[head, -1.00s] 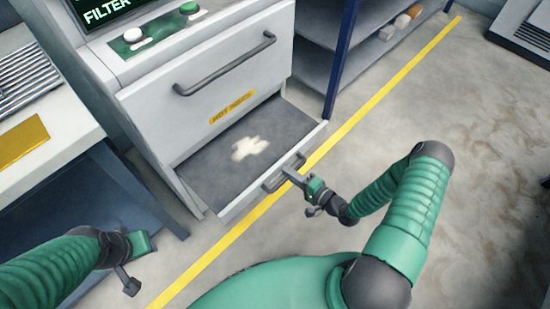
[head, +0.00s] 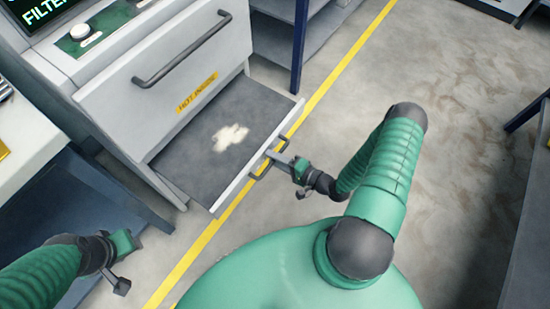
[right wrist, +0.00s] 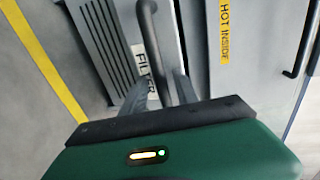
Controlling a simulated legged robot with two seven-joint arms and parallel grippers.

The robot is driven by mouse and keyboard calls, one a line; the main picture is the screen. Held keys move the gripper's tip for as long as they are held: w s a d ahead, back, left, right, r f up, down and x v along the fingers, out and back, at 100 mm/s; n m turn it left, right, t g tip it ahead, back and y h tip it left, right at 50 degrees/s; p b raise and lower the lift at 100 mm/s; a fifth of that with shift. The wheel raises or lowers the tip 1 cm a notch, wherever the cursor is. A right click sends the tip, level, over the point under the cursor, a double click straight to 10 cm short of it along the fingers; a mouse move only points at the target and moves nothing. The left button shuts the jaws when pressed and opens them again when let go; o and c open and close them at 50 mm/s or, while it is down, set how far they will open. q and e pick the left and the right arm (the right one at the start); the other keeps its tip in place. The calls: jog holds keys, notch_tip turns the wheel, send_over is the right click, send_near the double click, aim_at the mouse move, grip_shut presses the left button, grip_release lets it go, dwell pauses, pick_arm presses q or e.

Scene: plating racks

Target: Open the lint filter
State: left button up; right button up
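The lint filter (head: 185,172) is a flat dark drawer pulled out from the bottom of a grey machine. A pale patch of lint (head: 230,138) lies on it. Its front carries a dark bar handle (head: 257,170). The right wrist view shows the handle (right wrist: 147,25) beside a FILTER label (right wrist: 140,52) and a slotted panel. My right gripper (head: 282,160) is at the handle, with its fingers (right wrist: 160,88) on either side of the bar, seemingly shut on it. My left gripper (head: 123,262) hangs apart at lower left; its finger opening is unclear.
Above the filter is a closed door (head: 150,100) with a long handle (head: 185,50) and a HOT INSIDE label (head: 197,93). A blue-legged table (head: 40,150) stands at left, shelves (head: 325,25) behind at right.

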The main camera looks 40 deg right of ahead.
jog(key=shift+d+r, duration=0.1)
jog(key=shift+d, duration=0.05)
jog(key=p+v, duration=0.3)
jog(key=v, duration=1.3)
jog(key=shift+s, duration=0.4)
jog(key=shift+d, duration=0.1)
